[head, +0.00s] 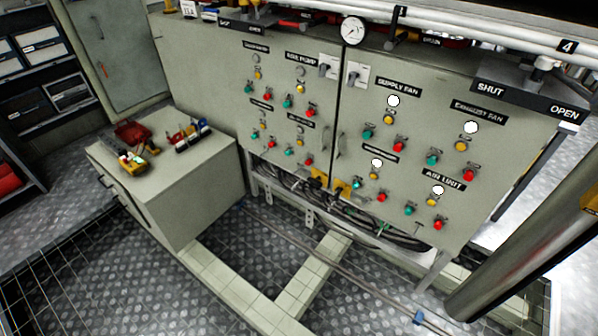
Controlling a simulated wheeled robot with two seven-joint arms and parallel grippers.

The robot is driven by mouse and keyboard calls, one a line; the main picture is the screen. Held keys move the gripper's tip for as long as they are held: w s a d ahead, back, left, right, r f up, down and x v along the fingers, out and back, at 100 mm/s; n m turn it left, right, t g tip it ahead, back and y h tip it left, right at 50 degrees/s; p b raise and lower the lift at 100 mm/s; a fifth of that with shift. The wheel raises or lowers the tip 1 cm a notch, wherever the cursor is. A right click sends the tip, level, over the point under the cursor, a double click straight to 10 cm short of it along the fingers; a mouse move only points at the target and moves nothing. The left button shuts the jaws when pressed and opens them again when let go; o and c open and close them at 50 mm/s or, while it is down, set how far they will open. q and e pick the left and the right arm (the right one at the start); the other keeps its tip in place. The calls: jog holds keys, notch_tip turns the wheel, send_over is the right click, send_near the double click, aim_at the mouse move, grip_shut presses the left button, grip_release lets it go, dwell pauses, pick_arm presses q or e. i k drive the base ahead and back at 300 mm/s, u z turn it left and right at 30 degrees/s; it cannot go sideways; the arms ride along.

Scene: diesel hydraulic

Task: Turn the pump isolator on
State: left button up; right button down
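A grey-green control cabinet (225,70) stands across the middle, with two door panels side by side. Two grey rotary isolator switches on pale plates sit near the top of the centre seam. The left isolator (325,70) is beside a label ending in PUMP (302,57). The right isolator (356,74) is on the right panel, left of the SUPPLY FAN label (398,86). Their handle positions are too small to tell. Lamps on the right panel, such as the supply fan lamp (393,101), show white. Neither of my grippers is in view.
A low cabinet (190,195) with tools on top stands at the left front. Pale floor beams (235,290) and a thin pipe (340,268) cross the chequered floor. A dark post (510,265) stands at the right. White pipes (450,32) run above the panel.

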aim_at(309, 181)
jog(key=z, duration=0.5)
jog(key=i, duration=0.85)
jog(key=z, duration=0.7)
